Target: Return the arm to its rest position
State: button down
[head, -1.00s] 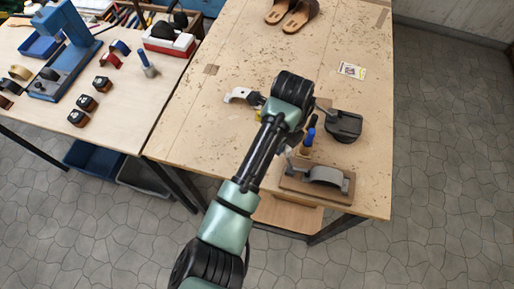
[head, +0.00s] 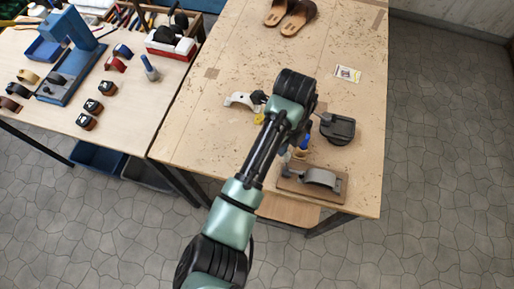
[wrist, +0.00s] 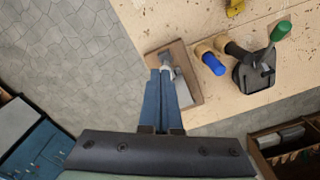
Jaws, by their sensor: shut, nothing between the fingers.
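My arm (head: 240,195) reaches up over the front part of the right-hand workbench in the head view, with its dark wrist end above the tools. My gripper's fingers are hidden behind the arm there. In the wrist view my gripper (wrist: 161,72) shows two blue fingers shut together, with nothing between them. The fingertips overlap the picture of a brown board with a grey metal piece (wrist: 192,94); I cannot tell the height between them. The same board (head: 290,183) lies at the bench's front edge in the head view.
Beside the board are a black stand (head: 338,129) and a blue-ended tool (wrist: 213,64). A green-handled tool (wrist: 281,30) is at the stand. A white curved piece (head: 240,99) lies left of my wrist. Sandals (head: 290,16) lie at the back. The bench's right side is mostly clear.

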jog(key=shift+w+a+r, duration=0.15)
jog(key=shift+a, duration=0.1)
dwell(0.3)
jog(key=w+d+r+n+t+h+b, duration=0.2)
jog(key=w+d+r+n+t+b, duration=0.1)
jog(key=w+r+n+t, duration=0.25)
jog(key=w+d+r+n+t+h+b, duration=0.2)
jog(key=w+d+r+t+b, duration=0.2)
jog(key=w+r, duration=0.4)
notch_tip(320, 180, up, 14)
jog(key=a+f+n+t+b, duration=0.1)
jog(key=a+n+t+b, duration=0.1)
jog(key=n+t, duration=0.3)
jog(key=s+a+r+n+t+y+b, duration=0.1)
jog(key=s+a+r+n+t, duration=0.3)
jog(key=r, duration=0.4)
jog(key=s+a+r+n+t+y+b, duration=0.1)
jog(key=s+a+r+n+t+b, duration=0.2)
jog(key=s+r+n, duration=0.3)
jog(key=s+a+r+n+t+y+b, duration=0.2)
jog(key=s+a+r+n+t, duration=0.3)
jog(key=s+r, duration=0.3)
jog(key=shift+s+r+t, duration=0.3)
jog(key=shift+r+t, duration=0.15)
jog(key=shift+r, duration=0.45)
jog(key=shift+f, duration=0.15)
